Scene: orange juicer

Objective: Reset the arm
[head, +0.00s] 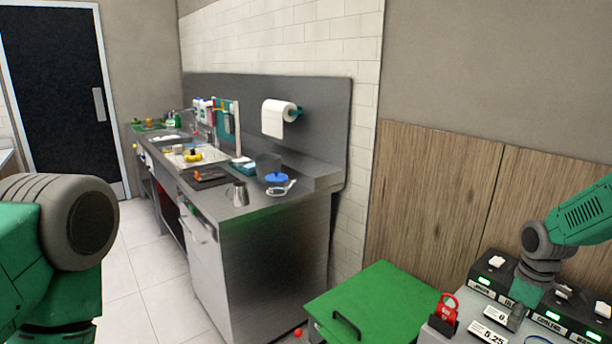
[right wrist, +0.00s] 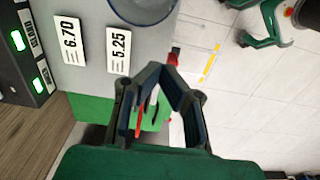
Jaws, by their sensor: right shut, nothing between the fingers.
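My right arm (head: 583,215) comes in from the right in the head view, bent downward at a dark ribbed joint. My right gripper (head: 516,318) hangs low over the grey counter at the lower right, and its fingertips are hard to make out there. In the right wrist view, the dark fingers of the right gripper (right wrist: 161,72) come together with nothing held between them. My left arm (head: 50,245) shows at the left edge of the head view as a green link with a grey ribbed cuff. Its gripper is outside the picture.
Black boxes with lit green displays (head: 548,315) stand beside the right gripper. Price labels (right wrist: 118,50) lie on the counter. A red item in a holder (head: 446,309) and a green-lidded bin (head: 375,303) are to its left. A steel kitchen counter (head: 270,225) stands further back.

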